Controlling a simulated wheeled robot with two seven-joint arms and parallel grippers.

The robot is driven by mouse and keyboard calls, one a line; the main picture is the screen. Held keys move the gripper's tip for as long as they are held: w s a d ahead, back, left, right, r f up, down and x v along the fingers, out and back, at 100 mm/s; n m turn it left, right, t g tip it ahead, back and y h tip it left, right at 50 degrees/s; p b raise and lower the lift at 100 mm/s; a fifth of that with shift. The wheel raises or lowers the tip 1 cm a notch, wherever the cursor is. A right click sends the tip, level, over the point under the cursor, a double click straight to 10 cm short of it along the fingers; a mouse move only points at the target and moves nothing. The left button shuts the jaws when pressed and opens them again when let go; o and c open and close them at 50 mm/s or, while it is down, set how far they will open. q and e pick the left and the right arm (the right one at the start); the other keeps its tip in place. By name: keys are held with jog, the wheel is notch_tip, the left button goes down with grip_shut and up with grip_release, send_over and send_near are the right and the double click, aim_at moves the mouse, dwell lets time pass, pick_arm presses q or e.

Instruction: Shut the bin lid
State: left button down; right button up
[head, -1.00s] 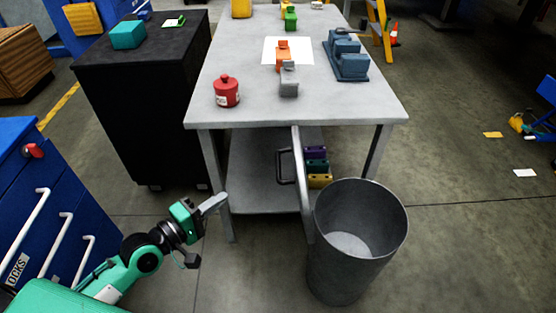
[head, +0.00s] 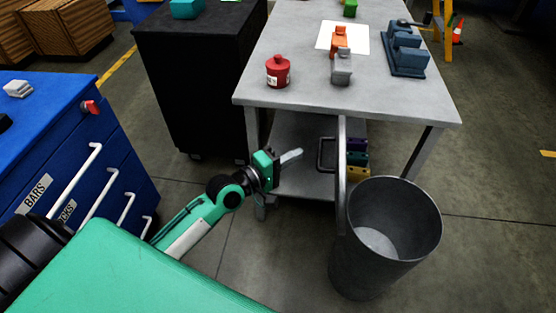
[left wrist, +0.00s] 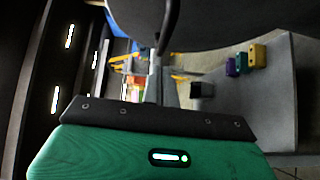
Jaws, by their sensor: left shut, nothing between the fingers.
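The round grey bin (head: 385,270) stands on the floor at the right of the head view, its mouth open and its inside empty. Its lid (head: 342,185) stands upright, seen edge-on, at the bin's left rim. A dark handle (head: 325,154) sticks out from the lid's left face. My left gripper (head: 292,156) is shut and empty, a little left of the handle and apparently apart from it. In the left wrist view the lid's dark face (left wrist: 230,20) fills the top, with the handle (left wrist: 169,25) in front of the gripper's fingers (left wrist: 160,85). My right gripper is out of view.
A grey worktable (head: 300,85) stands behind the bin, with a red pot (head: 278,71) and several blocks on top. Small coloured bins (head: 357,158) sit on its lower shelf. A blue drawer cabinet (head: 75,150) is at left. The floor right of the bin is clear.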

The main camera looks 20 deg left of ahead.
pick_arm(q)
jog(key=shift+w+d, duration=0.15)
jog(key=shift+d, duration=0.6)
jog(key=shift+w+d, duration=0.15)
jog(key=shift+d, duration=0.55)
jog(key=shift+r, duration=0.1)
